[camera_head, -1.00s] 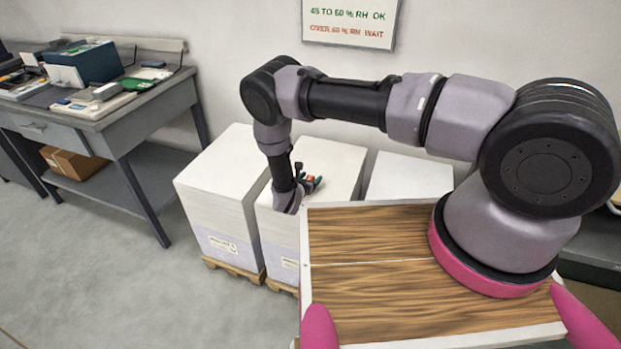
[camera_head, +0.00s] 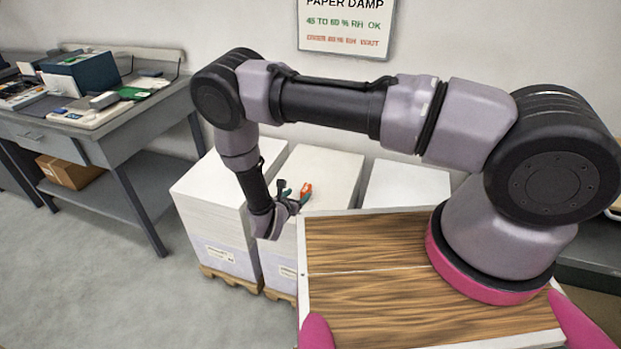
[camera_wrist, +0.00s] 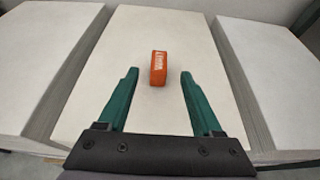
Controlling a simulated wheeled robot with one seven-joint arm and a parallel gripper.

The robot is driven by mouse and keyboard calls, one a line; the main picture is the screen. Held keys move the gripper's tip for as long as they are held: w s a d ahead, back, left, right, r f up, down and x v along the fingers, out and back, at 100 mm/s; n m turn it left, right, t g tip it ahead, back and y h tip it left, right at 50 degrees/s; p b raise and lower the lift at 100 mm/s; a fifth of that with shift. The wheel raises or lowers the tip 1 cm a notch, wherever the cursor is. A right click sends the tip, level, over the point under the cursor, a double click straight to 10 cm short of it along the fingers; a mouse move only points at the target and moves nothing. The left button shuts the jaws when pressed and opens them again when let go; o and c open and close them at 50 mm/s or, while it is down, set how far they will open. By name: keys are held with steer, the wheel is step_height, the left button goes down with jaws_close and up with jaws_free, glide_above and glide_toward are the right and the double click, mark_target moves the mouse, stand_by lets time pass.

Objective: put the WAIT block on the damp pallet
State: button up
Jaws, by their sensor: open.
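The orange block (camera_wrist: 159,68) with white lettering stands on the white top of the middle paper stack (camera_wrist: 135,25). The lettering is too small to read surely. In the head view the block (camera_head: 306,190) shows beside my gripper (camera_head: 291,195), on the same middle stack (camera_head: 325,172). My gripper is open. In the wrist view its two green fingers are apart, and the block sits around and just beyond the line between their tips, with a gap on each side. The pallets under the left and middle stacks show wooden feet. Their labels are unreadable, so I cannot tell which is damp.
A left stack (camera_head: 215,195) and a right stack (camera_head: 405,185) flank the middle one with narrow gaps. A wall sign (camera_head: 345,25) mentions damp paper. A grey workbench (camera_head: 130,130) with equipment stands at left. Open floor (camera_head: 90,270) lies front left.

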steer(key=w+d+r+m+g+h, duration=0.15)
steer(key=d+r+m, duration=0.3)
steer(key=r, duration=0.45)
steer(key=w+d+r+m+g+h, duration=0.1)
steer(key=w+d+r+m+g, duration=0.15)
steer(key=r+m, duration=0.45)
steer(key=w+d+r+m+g+h, duration=0.1)
steer(key=d+r+m+g+h, duration=0.3)
steer(key=r, duration=0.7)
steer(key=s+d+r+m+g+y, duration=0.1)
steer(key=s+d+r+m+y, duration=0.25)
steer(key=r, duration=0.35)
steer(key=s+d+r+m+g+y, duration=0.1)
steer(key=s+d+r+m+y, duration=0.15)
steer(key=d+r, duration=0.4)
steer(key=s+d+r+m+t+y, duration=0.1)
steer(key=s+r+m+t+y, duration=0.1)
steer(key=s+r+m, duration=0.5)
steer(key=s+d+r+m+t+y, duration=0.2)
steer(key=s+r+m+y, duration=0.3)
steer(key=s+r, duration=0.8)
steer(key=shift+d+r+m+t, duration=0.35)
steer(key=shift+r+m, duration=0.25)
steer(key=shift+m, duration=0.55)
steer(key=shift+y, duration=0.25)
